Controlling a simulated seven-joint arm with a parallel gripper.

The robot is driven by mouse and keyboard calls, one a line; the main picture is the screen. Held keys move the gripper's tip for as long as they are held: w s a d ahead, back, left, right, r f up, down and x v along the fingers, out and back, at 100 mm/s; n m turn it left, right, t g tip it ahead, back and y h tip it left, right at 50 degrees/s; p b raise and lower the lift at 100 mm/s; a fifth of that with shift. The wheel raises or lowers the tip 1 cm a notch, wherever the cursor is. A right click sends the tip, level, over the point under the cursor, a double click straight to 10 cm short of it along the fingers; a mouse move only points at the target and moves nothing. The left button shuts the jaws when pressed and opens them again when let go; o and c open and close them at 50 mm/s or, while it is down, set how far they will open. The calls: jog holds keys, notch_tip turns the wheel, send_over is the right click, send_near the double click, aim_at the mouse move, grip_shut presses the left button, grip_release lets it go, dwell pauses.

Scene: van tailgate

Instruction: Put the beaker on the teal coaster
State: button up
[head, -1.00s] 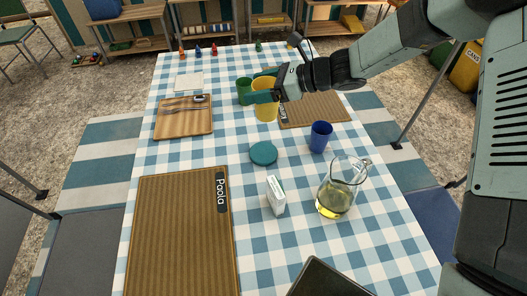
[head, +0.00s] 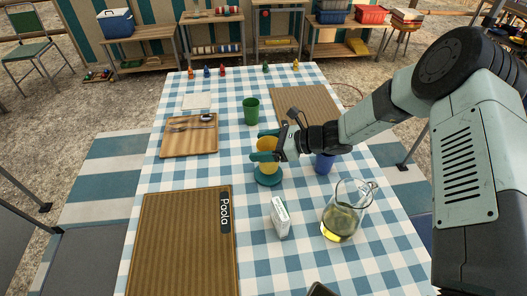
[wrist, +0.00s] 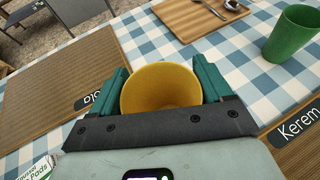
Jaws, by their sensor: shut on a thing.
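The yellow beaker (head: 267,143) is upright between the fingers of my gripper (head: 265,146). My gripper is shut on its sides, and in the wrist view the beaker's open mouth (wrist: 160,85) shows between the teal fingers (wrist: 160,92). The teal coaster (head: 268,181) lies on the checked tablecloth directly below the beaker in the head view. The beaker's base overlaps the coaster's middle there; I cannot tell whether it touches it. The coaster is hidden in the wrist view.
A blue beaker (head: 324,163) stands close to the right, under my arm. A green beaker (head: 251,111) stands behind. A glass jug (head: 343,213) of yellow liquid and a small white box (head: 280,217) are in front. A ribbed mat (head: 185,245) lies front left, a wooden board (head: 189,136) behind it.

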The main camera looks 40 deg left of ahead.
jog(key=shift+f, duration=1.1)
jog(key=shift+f, duration=0.15)
jog(key=o, duration=1)
jog(key=shift+c, duration=0.2)
